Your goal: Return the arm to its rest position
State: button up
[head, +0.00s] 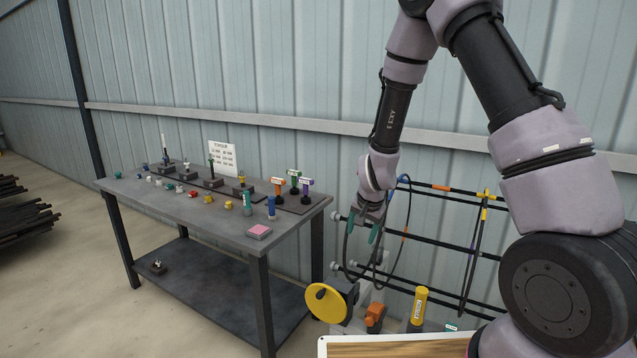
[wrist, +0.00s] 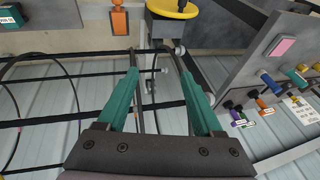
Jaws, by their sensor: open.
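My gripper (head: 366,230) hangs at the end of my bent arm, to the right of the table and in front of the wall. Its two green fingers are apart, and nothing is between them. In the wrist view, my gripper (wrist: 165,80) is also open and empty, with black rods and the grey wall behind it. In the head view, the gripper is close to the left ends of the rod cage (head: 440,270); I cannot tell if it touches a rod.
A grey table (head: 150,205) with several small coloured parts stands at left. A yellow handwheel (head: 327,302), an orange block (head: 375,317) and a yellow cylinder (head: 419,305) are below the gripper. A wooden-topped board (head: 400,347) lies at the front.

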jog(key=s+d+r+y, duration=0.1)
jog(key=s+d+r, duration=0.1)
jog(key=r, duration=0.6)
jog(key=s+d+r+n+t, duration=0.1)
jog(key=s+d+r, duration=0.15)
jog(key=r, duration=0.65)
jog(key=s+d+r+y, duration=0.1)
jog(key=s+r, duration=0.1)
jog(key=r, duration=0.6)
jog(key=s+d+r, duration=0.3)
jog(key=s+r, duration=0.2)
jog(key=s, duration=0.4)
jog(key=s+d+r+n+t, duration=0.1)
jog(key=s+d+r, duration=0.2)
jog(key=s+r, duration=0.3)
jog(key=s, duration=0.3)
jog(key=shift+d+t+h, duration=0.3)
jog(key=shift+d+h, duration=0.1)
